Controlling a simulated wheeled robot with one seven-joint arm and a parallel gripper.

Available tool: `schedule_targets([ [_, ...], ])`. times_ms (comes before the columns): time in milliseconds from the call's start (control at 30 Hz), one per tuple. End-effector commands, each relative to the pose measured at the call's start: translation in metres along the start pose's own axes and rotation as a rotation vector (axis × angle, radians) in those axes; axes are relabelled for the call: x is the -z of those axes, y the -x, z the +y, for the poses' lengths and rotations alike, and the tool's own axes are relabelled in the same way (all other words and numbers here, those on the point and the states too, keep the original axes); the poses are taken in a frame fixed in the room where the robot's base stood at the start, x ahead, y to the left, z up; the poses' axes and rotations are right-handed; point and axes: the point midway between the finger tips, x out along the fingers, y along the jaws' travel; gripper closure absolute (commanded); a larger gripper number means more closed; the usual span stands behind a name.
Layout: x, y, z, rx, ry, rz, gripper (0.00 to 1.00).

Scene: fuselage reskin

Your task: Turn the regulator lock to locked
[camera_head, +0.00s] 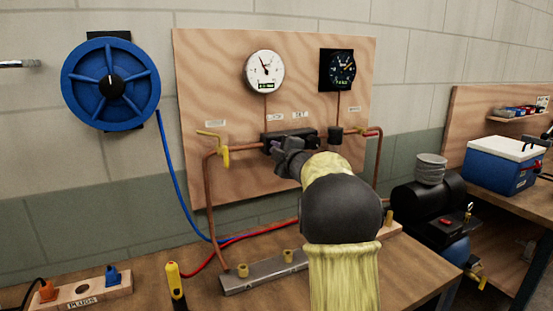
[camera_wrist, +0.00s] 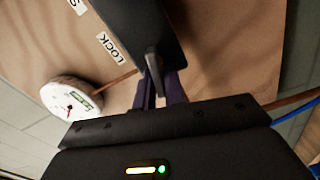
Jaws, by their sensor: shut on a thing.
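The regulator (camera_head: 298,135) is a dark block on the wooden board, in the pipe line below the two gauges. In the wrist view the dark regulator body (camera_wrist: 130,22) fills the top middle. A small grey lock lever (camera_wrist: 152,62) sticks out from it. My gripper (camera_wrist: 158,80) has its two dark fingers shut around this lever. A LOCK label (camera_wrist: 110,46) is on the board beside the body. In the head view my gripper (camera_head: 277,146) is at the regulator's left end, and the lever cannot be made out there.
A white gauge (camera_head: 264,71) and a black gauge (camera_head: 338,69) hang above. A yellow-handled valve (camera_head: 224,154) is left on the copper pipe. A blue hose reel (camera_head: 110,84) is on the wall. A grey manifold (camera_head: 262,275) lies on the bench below my arm. A compressor (camera_head: 435,215) stands right.

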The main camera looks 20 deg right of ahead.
Motion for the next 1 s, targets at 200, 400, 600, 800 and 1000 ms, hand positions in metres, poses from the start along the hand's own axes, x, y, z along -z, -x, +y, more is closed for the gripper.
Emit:
schedule_targets([
  [200, -0.0015, -0.0003, -0.0076, 0.004, 0.158, -0.001, 1.0],
  [400, -0.0011, -0.0003, -0.0074, 0.005, 0.243, 0.0, 1.0],
  [600, -0.0011, -0.0003, -0.0068, 0.006, 0.273, 0.0, 1.0],
  [800, -0.0011, -0.0004, -0.0066, 0.006, 0.275, 0.0, 1.0],
  [1000, -0.0012, -0.0004, -0.0068, 0.006, 0.274, 0.0, 0.79],
])
